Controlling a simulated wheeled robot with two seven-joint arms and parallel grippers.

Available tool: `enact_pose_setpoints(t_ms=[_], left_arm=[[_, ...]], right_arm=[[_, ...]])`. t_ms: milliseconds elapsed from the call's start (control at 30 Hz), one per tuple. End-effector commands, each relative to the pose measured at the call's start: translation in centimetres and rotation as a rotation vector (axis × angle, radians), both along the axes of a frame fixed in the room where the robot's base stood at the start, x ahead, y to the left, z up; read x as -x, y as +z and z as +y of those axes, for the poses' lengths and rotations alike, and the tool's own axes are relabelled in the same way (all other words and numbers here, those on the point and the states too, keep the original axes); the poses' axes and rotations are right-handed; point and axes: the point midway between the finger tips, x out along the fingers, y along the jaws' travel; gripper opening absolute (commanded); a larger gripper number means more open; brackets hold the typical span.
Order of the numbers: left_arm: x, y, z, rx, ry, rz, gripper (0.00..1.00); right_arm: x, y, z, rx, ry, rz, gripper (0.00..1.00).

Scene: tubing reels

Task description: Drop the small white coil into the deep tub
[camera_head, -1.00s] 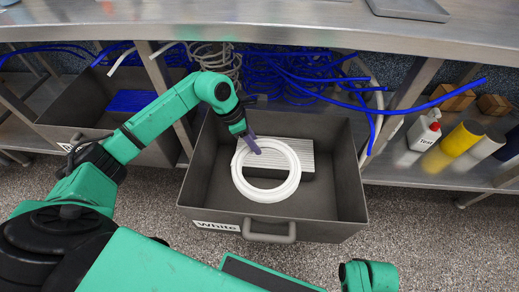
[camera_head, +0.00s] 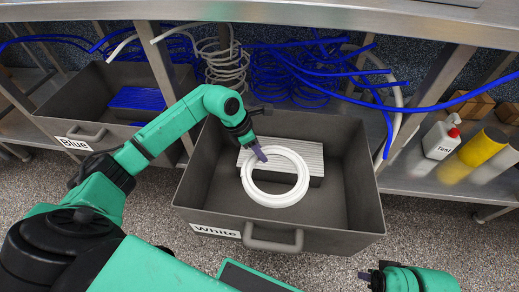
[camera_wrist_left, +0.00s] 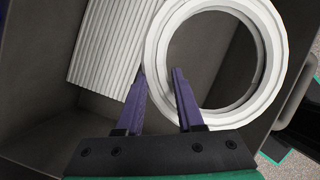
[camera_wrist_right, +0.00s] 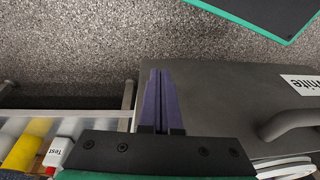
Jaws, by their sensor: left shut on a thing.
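The small white coil (camera_head: 275,176) is a smooth white ring. My left gripper (camera_head: 261,154) is shut on its rim, at the upper left side of the ring in the head view. The left wrist view shows the coil (camera_wrist_left: 270,55) with its rim between the two purple fingers (camera_wrist_left: 160,90). The deep tub (camera_head: 346,195) is grey and labelled White. The coil is over the inside of this tub; I cannot tell how high above its floor. My right gripper (camera_head: 370,272) is shut and empty outside the tub; its fingers (camera_wrist_right: 158,100) lie together in the right wrist view.
A ribbed white block (camera_head: 305,155) lies in the tub under the coil. A grey tub labelled Blue (camera_head: 78,108) stands left. A white bottle (camera_head: 441,140) and yellow cylinder (camera_head: 484,146) stand on the right shelf.

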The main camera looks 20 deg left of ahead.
Motion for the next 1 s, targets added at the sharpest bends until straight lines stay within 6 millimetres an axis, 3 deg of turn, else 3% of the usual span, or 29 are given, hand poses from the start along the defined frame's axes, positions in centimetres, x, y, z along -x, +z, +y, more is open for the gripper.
enact_pose_setpoints(t_ms=[133, 167, 233, 633, 767, 1000], left_arm=[[0.0, 0.1, 0.0, 0.001, 0.0, -0.001, 0.0], [0.0, 0.1, 0.0, 0.001, 0.0, -0.001, 0.44], [0.0, 0.1, 0.0, 0.001, 0.0, -0.001, 0.71], [0.1, 0.9, 0.3, -0.002, 0.0, -0.001, 0.71], [0.7, 3.5, 1.2, -0.003, -0.002, -0.002, 0.71], [2.1, 10.1, 3.6, -0.004, 0.001, -0.003, 0.71]], right_arm=[[0.0, 0.0, 0.0, 0.0, 0.0, 0.001, 0.0], [0.0, 0.0, 0.0, 0.0, 0.0, 0.001, 0.0], [0.0, 0.0, 0.0, 0.0, 0.0, 0.001, 0.0], [0.1, 0.2, -0.1, 0.003, -0.001, 0.007, 0.0], [0.6, 0.5, -0.6, 0.021, -0.01, 0.041, 0.0], [-0.2, -3.3, -1.0, 0.037, -0.026, 0.057, 0.0]])
